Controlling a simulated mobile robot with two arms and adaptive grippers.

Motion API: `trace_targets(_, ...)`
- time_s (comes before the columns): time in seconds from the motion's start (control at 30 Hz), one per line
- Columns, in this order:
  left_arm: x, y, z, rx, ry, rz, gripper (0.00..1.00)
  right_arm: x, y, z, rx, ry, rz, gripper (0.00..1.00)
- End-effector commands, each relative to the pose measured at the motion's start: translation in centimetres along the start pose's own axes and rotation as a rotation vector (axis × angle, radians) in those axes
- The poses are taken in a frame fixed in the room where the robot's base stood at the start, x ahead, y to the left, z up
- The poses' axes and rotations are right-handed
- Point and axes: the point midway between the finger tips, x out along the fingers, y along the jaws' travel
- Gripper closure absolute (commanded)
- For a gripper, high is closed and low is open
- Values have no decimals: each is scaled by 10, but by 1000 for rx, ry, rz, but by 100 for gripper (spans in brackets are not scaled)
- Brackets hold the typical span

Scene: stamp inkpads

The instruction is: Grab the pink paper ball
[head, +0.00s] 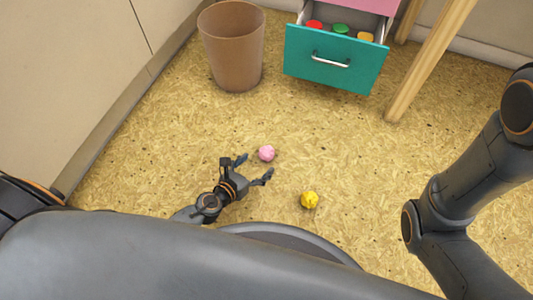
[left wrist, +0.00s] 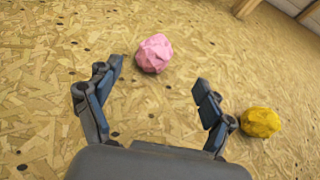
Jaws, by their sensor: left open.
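The pink paper ball (head: 267,153) lies on the floor just beyond my left gripper (head: 256,168) in the head view. My left gripper is open and empty, its fingers pointing towards the ball. In the left wrist view the pink ball (left wrist: 153,53) is ahead of the fingertips, nearer the left finger, and the left gripper (left wrist: 155,78) is spread wide. No contact with the ball shows. My right arm is at the right of the head view, but its gripper is out of view.
A yellow paper ball (head: 310,200) lies to the right of my left gripper and also shows in the left wrist view (left wrist: 260,122). A brown bin (head: 232,50) and an open teal drawer (head: 330,62) with inkpads stand at the back. The floor (head: 160,140) around the balls is clear.

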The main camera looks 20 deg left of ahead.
Motion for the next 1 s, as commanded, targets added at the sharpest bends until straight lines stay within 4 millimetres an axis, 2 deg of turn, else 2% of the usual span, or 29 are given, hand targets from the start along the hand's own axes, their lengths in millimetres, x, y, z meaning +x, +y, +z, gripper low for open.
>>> trace_targets(0.17, 12, 1, 0, -1, -1, 0, 18, -2, 0, 0, 0, -1, 0, 60)
trace_targets(0.5, 57, 8, 1, -2, 0, 0, 18, -12, -2, -4, 0, 0, -1, 60)
trace_targets(0.77, 60, 8, 2, -1, 0, 0, 18, -11, -2, -4, 0, -1, -1, 60)
trace_targets(0.8, 60, 8, 2, -1, 0, 0, 20, -12, -2, -4, 0, -1, -1, 60)
trace_targets(1.0, 60, 8, 2, -1, 0, 0, 56, -12, -2, -4, 0, -1, -1, 60)
